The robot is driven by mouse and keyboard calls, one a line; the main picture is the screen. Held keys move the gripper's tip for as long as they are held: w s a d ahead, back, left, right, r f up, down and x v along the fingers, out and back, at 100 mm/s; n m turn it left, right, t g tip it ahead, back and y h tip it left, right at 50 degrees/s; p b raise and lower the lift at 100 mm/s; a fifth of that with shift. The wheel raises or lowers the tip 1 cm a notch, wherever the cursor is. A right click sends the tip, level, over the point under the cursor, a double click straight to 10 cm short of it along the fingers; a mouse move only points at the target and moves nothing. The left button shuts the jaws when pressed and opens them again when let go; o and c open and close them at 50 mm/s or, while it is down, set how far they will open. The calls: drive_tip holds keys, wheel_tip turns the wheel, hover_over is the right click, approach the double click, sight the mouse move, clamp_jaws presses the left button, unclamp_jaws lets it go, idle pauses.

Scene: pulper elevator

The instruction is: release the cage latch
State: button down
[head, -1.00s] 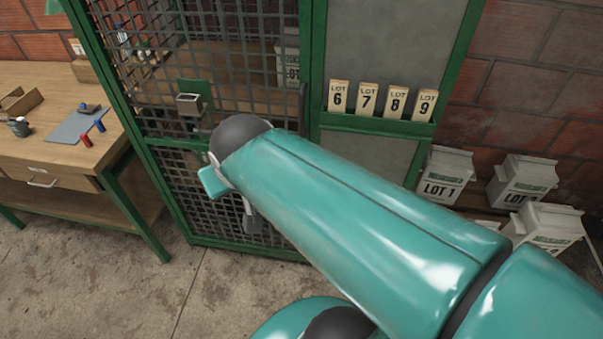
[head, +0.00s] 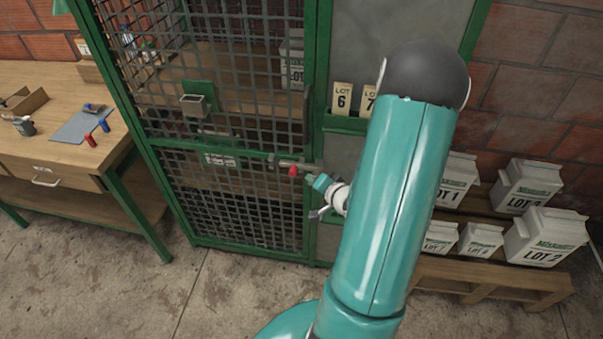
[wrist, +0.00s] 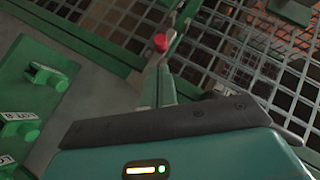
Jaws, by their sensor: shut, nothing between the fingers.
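The cage latch is a grey sliding bolt (head: 297,163) with a red knob (head: 293,171), on the right side of the mesh cage door (head: 230,215) at mid-height. In the head view my gripper (head: 311,179) is just right of the red knob, its tip pointing left toward it. The fingers are shut with nothing between them. In the wrist view the red knob (wrist: 160,42) shows just beyond the finger ends. I cannot tell whether they touch it. The door looks closed.
A green post (head: 317,90) and grey panel stand right of the door, with lot cards (head: 342,98) on a ledge, partly hidden by my arm. A wooden workbench (head: 50,145) stands at left. Floor before the cage is clear.

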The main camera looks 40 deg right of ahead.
sight(297, 169)
drive_tip(key=s+m+t, duration=0.1)
drive_tip(key=s+f+m+t, duration=0.1)
drive_tip(key=m, duration=0.1)
drive_tip(key=s+f+m+t, duration=0.1)
drive_tip(key=s, duration=0.1)
drive_tip(key=shift+d+f, duration=0.1)
drive_tip(key=x, duration=1)
drive_tip(key=shift+d, duration=0.1)
